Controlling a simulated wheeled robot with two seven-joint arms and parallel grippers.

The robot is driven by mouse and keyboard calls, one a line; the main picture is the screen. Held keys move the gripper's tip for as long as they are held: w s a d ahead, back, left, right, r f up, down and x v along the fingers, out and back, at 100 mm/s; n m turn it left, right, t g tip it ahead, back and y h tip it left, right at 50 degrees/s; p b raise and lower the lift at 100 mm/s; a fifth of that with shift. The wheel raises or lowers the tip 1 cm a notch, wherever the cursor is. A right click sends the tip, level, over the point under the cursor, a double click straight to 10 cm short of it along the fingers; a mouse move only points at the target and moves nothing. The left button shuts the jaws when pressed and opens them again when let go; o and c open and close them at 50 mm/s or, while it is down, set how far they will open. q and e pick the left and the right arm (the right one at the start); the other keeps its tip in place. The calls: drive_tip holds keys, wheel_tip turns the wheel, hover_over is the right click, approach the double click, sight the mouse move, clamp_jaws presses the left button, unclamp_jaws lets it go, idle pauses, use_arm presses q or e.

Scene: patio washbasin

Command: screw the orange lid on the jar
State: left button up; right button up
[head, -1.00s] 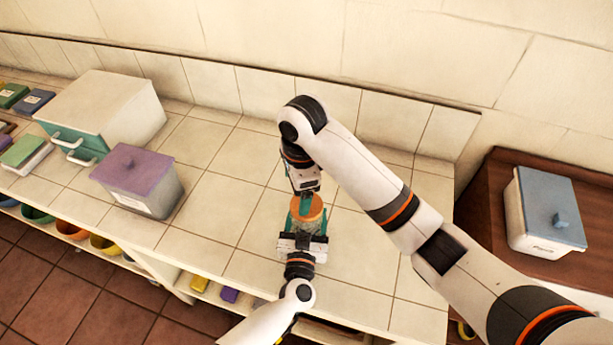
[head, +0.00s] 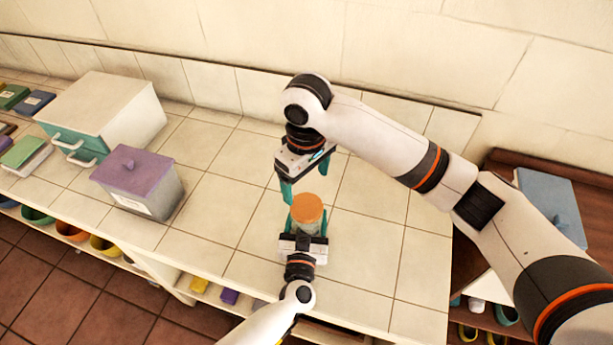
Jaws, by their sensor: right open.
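The orange lid (head: 307,208) sits on top of the jar (head: 306,228), whose clear body shows only a little below it. Whether the lid is threaded tight cannot be told. My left gripper (head: 307,224) comes from the front with its teal fingers on both sides of the jar, shut on it, holding it upright. My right gripper (head: 305,182) is open and empty, above and just behind the lid, with its teal fingers spread and pointing down. It appears clear of the lid.
A purple-lidded box (head: 142,184) and a white box with teal drawers (head: 104,116) stand on the tiled counter (head: 210,240) at left. A blue-lidded box (head: 551,205) is at right, partly behind my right arm. Counter around the jar is clear.

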sight(306, 205)
drive_tip(key=shift+n, duration=0.4)
drive_tip(key=shift+f, duration=0.1)
drive_tip(key=shift+f, duration=3.9)
drive_tip(key=shift+c, duration=0.5)
drive_tip(key=c, duration=0.9)
drive_tip(key=shift+m, duration=0.7)
drive_tip(key=o, duration=1.2)
drive_tip(key=shift+c, duration=0.2)
